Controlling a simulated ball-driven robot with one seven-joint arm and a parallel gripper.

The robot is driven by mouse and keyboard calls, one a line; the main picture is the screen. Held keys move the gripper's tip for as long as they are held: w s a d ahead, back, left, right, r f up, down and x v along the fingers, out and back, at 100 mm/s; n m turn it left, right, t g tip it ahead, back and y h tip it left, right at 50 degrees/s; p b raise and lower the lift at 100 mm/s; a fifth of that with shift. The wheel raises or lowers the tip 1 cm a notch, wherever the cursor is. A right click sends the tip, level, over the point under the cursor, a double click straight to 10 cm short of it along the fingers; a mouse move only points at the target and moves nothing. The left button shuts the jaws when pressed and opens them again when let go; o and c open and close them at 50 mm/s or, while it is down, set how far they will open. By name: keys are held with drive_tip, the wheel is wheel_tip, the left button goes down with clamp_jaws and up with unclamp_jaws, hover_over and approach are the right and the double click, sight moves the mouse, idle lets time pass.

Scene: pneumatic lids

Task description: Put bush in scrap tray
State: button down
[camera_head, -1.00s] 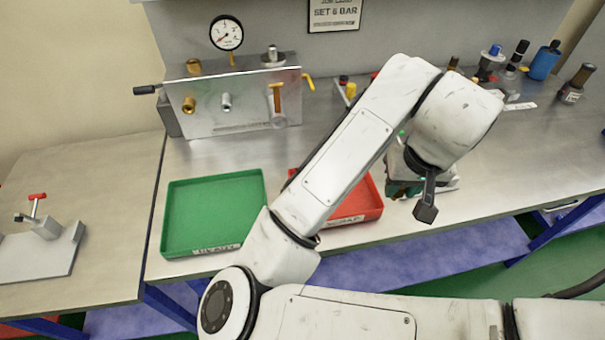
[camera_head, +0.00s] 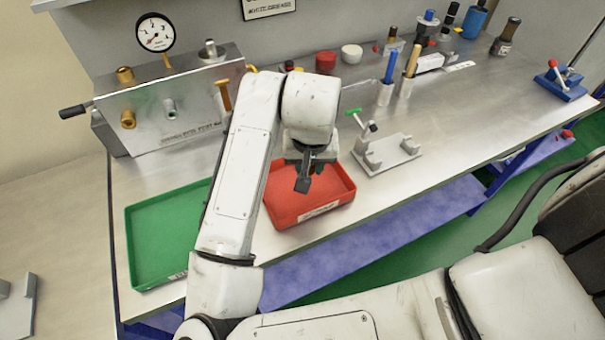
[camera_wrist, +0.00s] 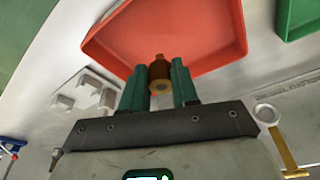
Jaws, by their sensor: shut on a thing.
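The red scrap tray (camera_head: 312,211) stands on the bench, partly covered by my arm in the head view. It also shows in the wrist view (camera_wrist: 205,40), just beyond my fingertips, and looks empty where visible. My gripper (camera_wrist: 160,80) is shut on a brown, brass-coloured bush (camera_wrist: 160,72), held between its two green fingers. In the head view my gripper (camera_head: 305,180) is over the red tray; the bush is hidden there.
A green tray (camera_head: 135,240) stands left of the red tray. A metal test block with a gauge (camera_head: 155,33) is behind them. A small clamp fixture (camera_head: 388,155) stands close to the right of the red tray. Bottles and two upright handles stand further back right.

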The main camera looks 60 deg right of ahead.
drive_tip(key=shift+w+f, duration=0.45)
drive_tip(key=shift+f, duration=0.05)
drive_tip(key=f, duration=0.3)
drive_tip(key=shift+w+a+f, duration=0.1)
drive_tip(key=shift+w, duration=0.2)
drive_tip(key=shift+f, duration=0.35)
drive_tip(key=shift+f, duration=0.1)
drive_tip(key=shift+f, duration=0.1)
drive_tip(key=c, duration=0.8)
unclamp_jaws()
drive_tip(key=shift+c, duration=0.2)
drive_tip(key=v, duration=1.2)
drive_tip(key=shift+r, duration=0.25)
